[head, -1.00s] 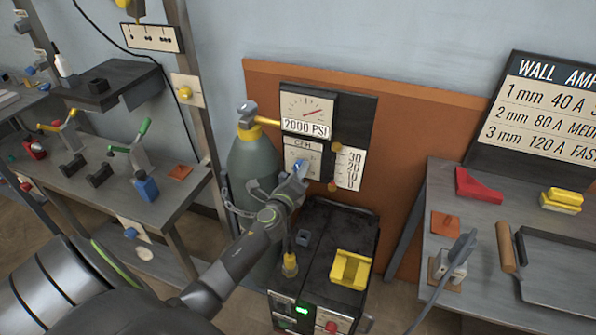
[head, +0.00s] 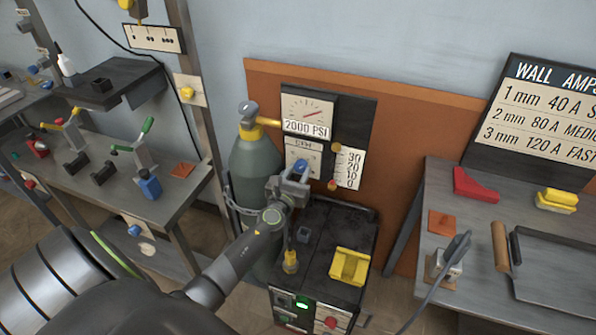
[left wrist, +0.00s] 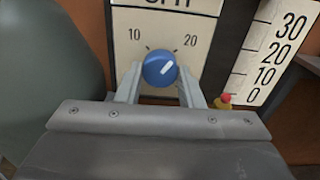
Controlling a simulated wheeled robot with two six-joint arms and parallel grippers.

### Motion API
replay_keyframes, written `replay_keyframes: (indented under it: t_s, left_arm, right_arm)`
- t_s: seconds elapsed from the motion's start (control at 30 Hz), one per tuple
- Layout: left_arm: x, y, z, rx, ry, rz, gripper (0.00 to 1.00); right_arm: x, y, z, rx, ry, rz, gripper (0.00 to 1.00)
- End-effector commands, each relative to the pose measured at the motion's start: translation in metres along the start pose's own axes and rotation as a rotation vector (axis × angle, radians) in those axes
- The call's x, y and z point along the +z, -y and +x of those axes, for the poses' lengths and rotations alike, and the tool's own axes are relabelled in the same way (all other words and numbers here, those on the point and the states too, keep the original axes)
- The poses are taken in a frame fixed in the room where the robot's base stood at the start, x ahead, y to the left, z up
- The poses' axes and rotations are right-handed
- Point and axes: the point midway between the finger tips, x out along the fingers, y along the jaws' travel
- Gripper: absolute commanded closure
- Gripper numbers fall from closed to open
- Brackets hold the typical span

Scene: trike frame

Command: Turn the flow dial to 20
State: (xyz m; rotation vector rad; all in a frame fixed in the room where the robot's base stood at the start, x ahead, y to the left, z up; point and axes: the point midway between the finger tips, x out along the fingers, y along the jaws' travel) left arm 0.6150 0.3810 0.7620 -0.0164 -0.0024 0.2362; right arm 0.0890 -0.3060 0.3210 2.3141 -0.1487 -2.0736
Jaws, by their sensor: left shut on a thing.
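The blue flow dial (left wrist: 160,69) sits on the white CFH plate (left wrist: 205,60), with 10 printed at upper left and 20 at upper right. Its white pointer mark leans up and right, toward the 20 side. My left gripper (left wrist: 160,88) is shut on the dial, one finger on each side. In the head view the dial (head: 301,167) is partly hidden by my left gripper (head: 291,178). A flow scale (head: 349,168) marked 30 to 0 stands to the right of the dial. My right gripper is not in view.
A 2000 PSI gauge (head: 307,112) is above the dial. A green gas cylinder (head: 253,160) stands close on the left. Below is the black machine top (head: 325,235) with a yellow block (head: 349,266). A small red-and-yellow knob (left wrist: 224,100) is close right of the fingers.

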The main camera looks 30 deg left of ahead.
Motion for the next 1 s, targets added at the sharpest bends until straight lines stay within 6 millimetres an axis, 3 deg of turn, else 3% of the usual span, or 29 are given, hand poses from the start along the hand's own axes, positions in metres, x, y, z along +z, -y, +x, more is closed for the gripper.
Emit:
replay_keyframes:
  t_s: [0.4,0.97,1.0]
  left_arm:
    - [-0.0025,-0.0005,-0.0010,-0.001,-0.005,0.188,0.89]
    - [-0.0030,-0.0006,-0.0011,-0.001,-0.006,0.213,0.89]
    - [-0.0029,-0.0006,-0.0011,-0.001,-0.005,0.213,0.61]
  right_arm:
    - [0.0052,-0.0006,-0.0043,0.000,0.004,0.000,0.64]
    - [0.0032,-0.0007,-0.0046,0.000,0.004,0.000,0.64]
    - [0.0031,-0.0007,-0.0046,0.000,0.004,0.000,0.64]
